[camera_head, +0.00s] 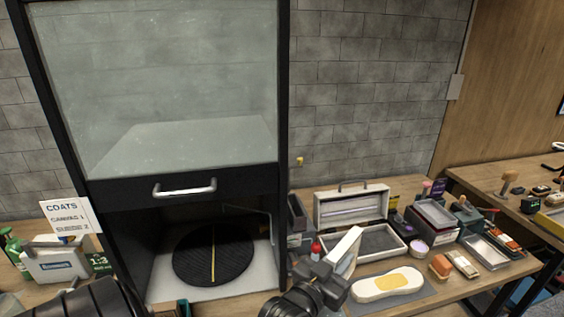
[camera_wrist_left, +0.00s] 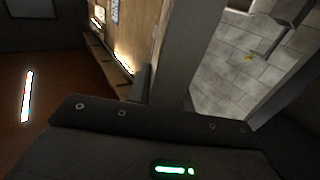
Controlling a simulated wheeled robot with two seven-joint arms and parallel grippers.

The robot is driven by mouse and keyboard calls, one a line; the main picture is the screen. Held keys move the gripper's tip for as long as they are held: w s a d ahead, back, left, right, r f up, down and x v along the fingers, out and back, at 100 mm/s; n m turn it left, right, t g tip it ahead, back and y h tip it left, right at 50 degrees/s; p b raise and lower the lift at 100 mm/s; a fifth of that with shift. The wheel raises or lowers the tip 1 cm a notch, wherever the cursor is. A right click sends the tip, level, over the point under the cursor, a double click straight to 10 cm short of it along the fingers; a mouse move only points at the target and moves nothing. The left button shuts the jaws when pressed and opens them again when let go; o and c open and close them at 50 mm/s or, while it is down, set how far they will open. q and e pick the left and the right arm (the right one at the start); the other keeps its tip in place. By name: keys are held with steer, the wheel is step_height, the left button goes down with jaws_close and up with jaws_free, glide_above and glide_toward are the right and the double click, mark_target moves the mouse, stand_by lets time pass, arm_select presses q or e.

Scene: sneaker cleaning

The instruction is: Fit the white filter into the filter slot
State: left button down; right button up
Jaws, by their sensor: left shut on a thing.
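My left gripper (camera_head: 325,279) is shut on the white filter (camera_head: 345,248), a flat pale panel with a white edge. It holds the filter tilted, near the front edge of the bench, to the right of the black-framed booth (camera_head: 283,190). The gripper hides the filter's lower end. I cannot make out the filter slot for certain. The booth's opening is dark inside, with a thin metal bracket (camera_head: 262,212) on its right inner side. In the left wrist view the filter cannot be told apart from the dark, blurred shapes. My right gripper is not in view.
A black round turntable (camera_head: 213,254) is inside the booth, under a raised glass door with a handle (camera_head: 185,189). An open white case (camera_head: 352,207) stands behind the filter. A white sole-shaped piece (camera_head: 388,284) lies on a grey mat. Boxes and brushes crowd the bench's right.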

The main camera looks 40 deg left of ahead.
arm_select(q)
steer(key=w+a+r+n+g+y, duration=0.2)
steer(key=w+a, duration=0.4)
steer(key=a, duration=0.3)
steer(key=w+a+r+n+g+y, duration=0.3)
steer(key=w+a+n+y, duration=0.2)
steer(key=a, duration=0.4)
steer(key=w+a+r+n+g+y, duration=0.2)
steer(key=w+a+n+y, duration=0.1)
steer(key=w+a+y, duration=0.4)
steer(key=w+a, duration=0.1)
steer(key=a, duration=0.2)
steer(key=shift+r+n+g, duration=0.3)
steer(key=shift+r+n, duration=0.1)
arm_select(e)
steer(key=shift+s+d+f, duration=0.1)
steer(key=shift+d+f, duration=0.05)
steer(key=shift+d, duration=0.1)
arm_select(q)
steer(key=shift+s, duration=0.1)
steer(key=shift+d, duration=0.1)
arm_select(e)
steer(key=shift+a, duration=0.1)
